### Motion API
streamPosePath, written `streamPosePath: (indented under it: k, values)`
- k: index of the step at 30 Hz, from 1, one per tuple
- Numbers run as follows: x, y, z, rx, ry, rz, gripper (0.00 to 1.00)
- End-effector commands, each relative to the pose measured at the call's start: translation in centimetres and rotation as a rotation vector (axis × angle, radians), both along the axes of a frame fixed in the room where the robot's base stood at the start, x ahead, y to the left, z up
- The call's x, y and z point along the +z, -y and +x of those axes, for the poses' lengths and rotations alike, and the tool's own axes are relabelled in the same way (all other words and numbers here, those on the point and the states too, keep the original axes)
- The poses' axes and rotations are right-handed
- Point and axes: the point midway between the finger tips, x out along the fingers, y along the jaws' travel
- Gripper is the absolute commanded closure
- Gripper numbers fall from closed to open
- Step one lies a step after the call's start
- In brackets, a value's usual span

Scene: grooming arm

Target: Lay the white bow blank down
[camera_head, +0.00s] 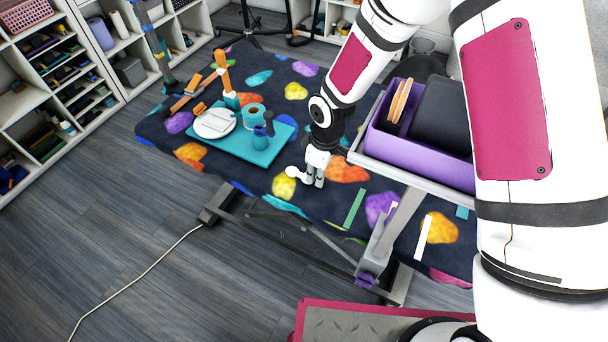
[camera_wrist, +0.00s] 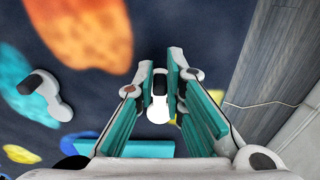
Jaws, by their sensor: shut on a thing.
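My gripper (camera_head: 315,178) is low over the dark, brightly spotted grooming table (camera_head: 262,178), right of the teal tray (camera_head: 205,150). Its teal-padded fingers (camera_wrist: 170,90) are shut on the white bow blank (camera_wrist: 159,112), which shows a rounded white end and a dark part between them. In the head view, the blank's white end (camera_head: 293,172) sticks out left of the fingers. I cannot tell whether it touches the table. A second, similar white and dark piece (camera_wrist: 60,109) lies on the table left of the fingers in the wrist view; it is hidden in the head view.
A purple bin (camera_head: 405,143) stands right of my gripper. Table space between tray and gripper is clear.

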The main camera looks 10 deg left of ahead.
Motion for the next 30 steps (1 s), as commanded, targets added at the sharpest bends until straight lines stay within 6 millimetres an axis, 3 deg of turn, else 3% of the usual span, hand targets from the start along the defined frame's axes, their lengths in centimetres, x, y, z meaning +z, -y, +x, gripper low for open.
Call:
streamPosePath:
  k: [18, 30]
  values:
    - [0.1, 0.0, 0.0, 0.0, 0.0, 0.0, 1.0]
    - [1.4, 0.0, 0.0, -0.001, 0.001, 0.0, 1.0]
